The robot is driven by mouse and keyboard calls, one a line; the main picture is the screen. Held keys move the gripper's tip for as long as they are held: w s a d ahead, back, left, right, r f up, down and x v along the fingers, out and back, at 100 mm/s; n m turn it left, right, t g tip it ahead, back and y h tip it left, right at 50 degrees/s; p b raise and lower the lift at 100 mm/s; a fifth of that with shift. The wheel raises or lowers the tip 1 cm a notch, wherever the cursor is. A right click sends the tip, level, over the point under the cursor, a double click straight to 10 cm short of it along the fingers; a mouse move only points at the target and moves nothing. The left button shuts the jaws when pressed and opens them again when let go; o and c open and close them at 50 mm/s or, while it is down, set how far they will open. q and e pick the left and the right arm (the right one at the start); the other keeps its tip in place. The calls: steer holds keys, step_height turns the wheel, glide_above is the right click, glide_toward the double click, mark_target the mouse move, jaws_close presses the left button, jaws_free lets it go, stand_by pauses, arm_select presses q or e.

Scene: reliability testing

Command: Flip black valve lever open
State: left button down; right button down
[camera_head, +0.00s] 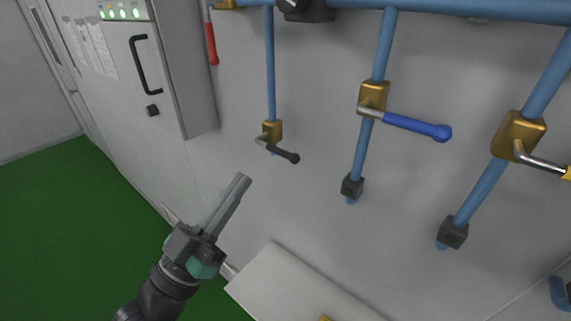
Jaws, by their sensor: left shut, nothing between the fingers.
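The black valve lever (283,154) sits on a small brass valve body (271,131) on a thin blue vertical pipe (269,70). The lever points to the right and slightly down, across the pipe's line. My left gripper (242,179) is below and to the left of the lever, apart from it. Its fingers are shut together with nothing between them and point up and to the right. My right gripper is not in view.
A blue lever (415,126) and a yellow-tipped lever (543,162) are on pipes to the right. A red lever (211,44) hangs at upper left. A grey cabinet (165,70) juts out on the left. A pale ledge (290,285) lies below.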

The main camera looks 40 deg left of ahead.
arm_select(q)
steer(key=d+p+x, duration=0.1)
steer(key=p+x, duration=0.2)
steer(key=x, duration=0.7)
steer(key=f, duration=0.2)
steer(key=w+a+f+b, duration=0.1)
steer(key=f, duration=0.1)
steer(key=shift+d, duration=0.1)
